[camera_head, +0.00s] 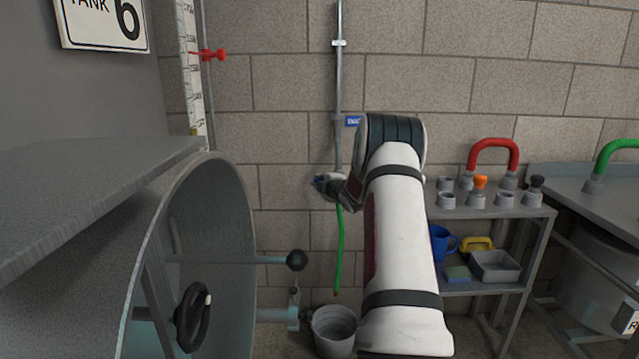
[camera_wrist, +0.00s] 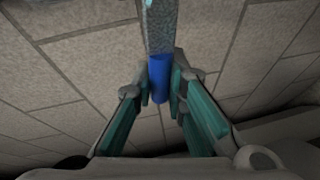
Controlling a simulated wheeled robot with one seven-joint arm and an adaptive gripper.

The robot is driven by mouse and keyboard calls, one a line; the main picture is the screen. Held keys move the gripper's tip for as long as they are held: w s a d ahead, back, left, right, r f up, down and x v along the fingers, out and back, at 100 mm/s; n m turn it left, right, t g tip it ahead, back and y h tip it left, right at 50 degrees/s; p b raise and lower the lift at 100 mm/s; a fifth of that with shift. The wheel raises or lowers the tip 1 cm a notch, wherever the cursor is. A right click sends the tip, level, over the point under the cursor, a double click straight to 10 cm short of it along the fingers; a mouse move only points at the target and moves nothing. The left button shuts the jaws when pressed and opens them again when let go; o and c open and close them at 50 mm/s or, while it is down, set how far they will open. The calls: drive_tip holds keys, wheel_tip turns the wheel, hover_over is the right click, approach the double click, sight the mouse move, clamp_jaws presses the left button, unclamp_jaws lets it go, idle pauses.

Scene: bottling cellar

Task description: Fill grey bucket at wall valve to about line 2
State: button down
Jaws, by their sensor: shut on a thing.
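The grey bucket (camera_head: 335,337) stands upright on the floor by the wall. A green hose (camera_head: 339,250) hangs from the wall valve, and its lower end is just above the bucket. My gripper (camera_head: 323,185) is at the valve on the wall pipe, partly hidden by my arm. In the wrist view, my gripper's fingers (camera_wrist: 160,98) are shut on the blue valve handle (camera_wrist: 158,68), one on each side. The valve body is mostly hidden. I cannot make out the bucket's lines, its water level or any flow.
A grey tank (camera_head: 205,235) with an open round door and a black-knobbed lever (camera_head: 297,260) is left of the bucket. A shelf rack (camera_head: 490,212) with fittings, a blue mug (camera_head: 440,243) and a grey tray (camera_head: 495,266) stands at right.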

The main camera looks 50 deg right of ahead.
drive_tip(key=m, duration=0.1)
drive_tip(key=r+m+t+b, duration=0.1)
drive_tip(key=r+m, duration=0.1)
drive_tip(key=shift+s+d+r+m+t+b, duration=0.15)
drive_tip(key=shift+s+d+m+t+b, duration=0.15)
drive_tip(key=shift+m+b, duration=0.1)
drive_tip(key=m, duration=0.1)
drive_tip(key=r+m+h+b, duration=0.1)
drive_tip(key=m+t, duration=0.1)
drive_tip(key=shift+s+d+r+b, duration=0.25)
drive_tip(key=shift+s+d+b, duration=0.05)
drive_tip(key=shift+s+b, duration=0.1)
drive_tip(key=shift+s+d+r+m+t+h+b, duration=0.15)
drive_tip(key=shift+s+r+m+h+b, duration=0.15)
drive_tip(key=shift+m, duration=0.4)
drive_tip(key=shift+s+d+r+m+t+h+b, duration=0.15)
drive_tip(key=shift+m+h+b, duration=0.25)
drive_tip(key=shift+m, duration=0.3)
drive_tip(key=c, duration=1.6)
unclamp_jaws()
drive_tip(key=v, duration=1.2)
